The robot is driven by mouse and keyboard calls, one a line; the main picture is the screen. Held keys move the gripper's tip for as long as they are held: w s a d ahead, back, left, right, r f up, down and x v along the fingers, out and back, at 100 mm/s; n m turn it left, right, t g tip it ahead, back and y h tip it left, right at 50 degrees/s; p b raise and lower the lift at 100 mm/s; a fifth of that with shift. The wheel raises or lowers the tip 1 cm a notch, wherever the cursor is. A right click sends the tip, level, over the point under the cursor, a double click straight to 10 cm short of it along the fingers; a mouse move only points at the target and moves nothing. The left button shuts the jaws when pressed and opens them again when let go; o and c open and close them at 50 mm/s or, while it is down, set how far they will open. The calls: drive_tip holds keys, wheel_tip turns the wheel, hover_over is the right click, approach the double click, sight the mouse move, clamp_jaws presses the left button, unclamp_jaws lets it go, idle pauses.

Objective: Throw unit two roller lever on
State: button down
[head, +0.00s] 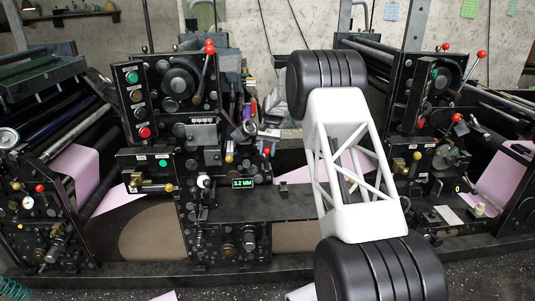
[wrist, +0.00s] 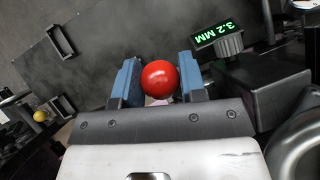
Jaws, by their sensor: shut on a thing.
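In the wrist view, my gripper (wrist: 160,80) has its two blue fingers on either side of a round red knob (wrist: 160,78), shut on it. The knob's stem is hidden beneath it. Red-knobbed levers stand on the machine there, one at the left tower's top (head: 210,47) and one at the right tower's top (head: 481,54). A smaller red knob (head: 267,151) sits above the display. I cannot tell which lever is unit two's.
A green-lit display reading 3.2 MM (wrist: 215,35) is close to the right finger; it also shows in the head view (head: 243,183). Black handles (wrist: 61,42) stand on the dark plate. A yellow knob (wrist: 40,116) is at the left. Pink sheets (head: 77,168) run through the rollers.

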drive_tip(key=shift+r, duration=0.1)
drive_tip(key=c, duration=0.7)
unclamp_jaws()
drive_tip(key=v, duration=0.7)
drive_tip(key=shift+w+r, duration=0.15)
drive_tip(key=shift+r, duration=0.2)
drive_tip(key=shift+r, duration=0.1)
